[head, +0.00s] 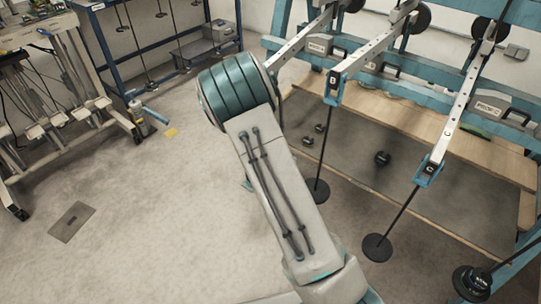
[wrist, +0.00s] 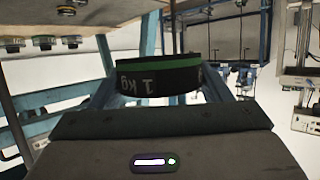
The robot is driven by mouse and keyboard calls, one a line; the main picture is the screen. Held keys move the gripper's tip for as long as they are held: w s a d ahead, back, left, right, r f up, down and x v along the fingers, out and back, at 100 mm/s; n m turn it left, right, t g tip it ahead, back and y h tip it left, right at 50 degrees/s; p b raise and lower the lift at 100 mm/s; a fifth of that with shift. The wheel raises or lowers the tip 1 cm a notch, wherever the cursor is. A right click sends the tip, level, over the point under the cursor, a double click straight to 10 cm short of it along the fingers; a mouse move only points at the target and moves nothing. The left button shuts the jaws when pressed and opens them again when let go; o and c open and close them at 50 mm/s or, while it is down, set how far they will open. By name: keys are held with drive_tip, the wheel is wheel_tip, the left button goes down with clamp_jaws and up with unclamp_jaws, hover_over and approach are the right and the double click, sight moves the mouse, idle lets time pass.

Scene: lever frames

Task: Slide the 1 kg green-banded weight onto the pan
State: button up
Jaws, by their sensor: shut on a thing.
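The weight (wrist: 157,78) is a dark disc with a green band and "1 kg" upside down on its side, in the wrist view. My gripper (wrist: 160,100) is shut on it; its dark body fills the lower part of that view, and the fingertips are hard to make out. In the head view my gripper and the held weight are out of sight. Black round pans hang on rods from the levers: one under lever B (head: 318,190), one under lever C (head: 377,247). A third pan (head: 472,283) at the lower right carries dark weights.
A blue rack (head: 110,60) and a cluttered bench (head: 50,60) stand at the left. The floor between is mostly clear.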

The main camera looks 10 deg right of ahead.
drive_tip(key=s+d+f+m+g+h+b, duration=0.3)
drive_tip(key=s+d+f+m+h+b, duration=0.25)
drive_tip(key=f+b, duration=0.35)
drive_tip(key=s+d+f+m+g+h+b, duration=0.2)
drive_tip(key=s+d+f+m+h+b, duration=0.2)
drive_tip(key=s+d+f+b, duration=0.35)
drive_tip(key=shift+w+d+f+b, duration=0.15)
drive_tip(key=shift+w+b, duration=0.15)
drive_tip(key=shift+w, duration=1.05)
drive_tip(key=shift+w+f+b, duration=0.15)
drive_tip(key=shift+w+b, duration=0.15)
drive_tip(key=shift+w, duration=1.05)
drive_tip(key=shift+w+d, duration=0.4)
drive_tip(key=shift+w, duration=0.4)
drive_tip(key=shift+w+d, duration=0.45)
drive_tip(key=shift+w, duration=0.4)
drive_tip(key=shift+w+d, duration=0.4)
drive_tip(key=shift+w, duration=0.4)
drive_tip(key=shift+f, duration=0.45)
drive_tip(key=o, duration=1.4)
drive_tip(key=shift+o, duration=0.8)
drive_tip(key=shift+s+f+g, duration=0.1)
drive_tip(key=shift+g, duration=0.2)
